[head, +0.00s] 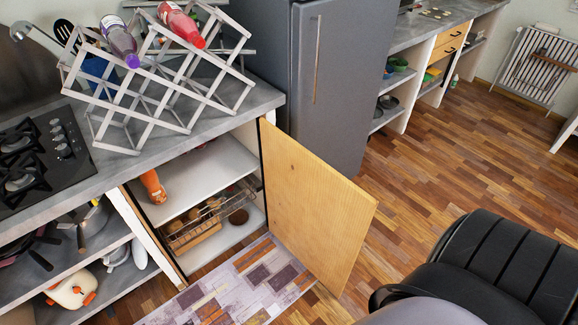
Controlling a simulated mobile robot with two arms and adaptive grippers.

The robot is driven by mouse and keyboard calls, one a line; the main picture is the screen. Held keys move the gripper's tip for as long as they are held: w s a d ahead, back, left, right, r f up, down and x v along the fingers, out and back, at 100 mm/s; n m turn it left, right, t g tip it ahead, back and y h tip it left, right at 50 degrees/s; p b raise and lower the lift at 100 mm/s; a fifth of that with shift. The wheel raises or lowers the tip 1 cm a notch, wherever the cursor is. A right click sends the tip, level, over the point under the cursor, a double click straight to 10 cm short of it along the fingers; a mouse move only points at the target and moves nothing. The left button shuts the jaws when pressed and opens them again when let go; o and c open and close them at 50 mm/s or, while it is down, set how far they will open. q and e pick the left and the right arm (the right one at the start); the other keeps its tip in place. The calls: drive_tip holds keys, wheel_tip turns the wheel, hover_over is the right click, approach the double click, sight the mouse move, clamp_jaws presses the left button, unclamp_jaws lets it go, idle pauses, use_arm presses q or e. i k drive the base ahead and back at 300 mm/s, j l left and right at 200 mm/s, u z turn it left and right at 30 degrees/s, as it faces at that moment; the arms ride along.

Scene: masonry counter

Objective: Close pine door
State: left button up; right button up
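The pine door (312,212) stands wide open at the lower cabinet under the grey counter. It is hinged on the right side of the opening, beside the fridge, and its free edge juts out toward the lower right. Inside the cabinet, a white shelf (205,172) carries an orange bottle (153,187). A wire basket (210,218) with brown items sits below it. Neither of my grippers shows in the head view, and nothing visible touches the door.
A patterned rug (235,285) lies before the cabinet. A grey fridge (340,85) stands behind the door. A lattice rack (150,85) with bottles is on the counter. A large black ribbed object fills the lower right. Wooden floor (430,150) is clear right of the door.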

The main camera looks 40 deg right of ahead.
sight(323, 218)
drive_tip(key=l+u, duration=0.1)
drive_tip(key=l, duration=0.35)
drive_tip(key=k+l, duration=0.15)
drive_tip(key=l, duration=0.25)
drive_tip(key=l+u, duration=0.15)
drive_tip(key=l, duration=0.3)
drive_tip(key=k+l+u, duration=0.1)
drive_tip(key=l, duration=0.3)
drive_tip(key=k+l, duration=0.15)
drive_tip(key=l, duration=0.25)
drive_tip(key=k+l+u, duration=0.15)
drive_tip(key=l, duration=0.3)
drive_tip(key=k+l+u, duration=0.1)
drive_tip(key=l, duration=0.3)
drive_tip(key=k+l, duration=0.8)
drive_tip(key=k, duration=0.15)
drive_tip(key=i+u, duration=0.1)
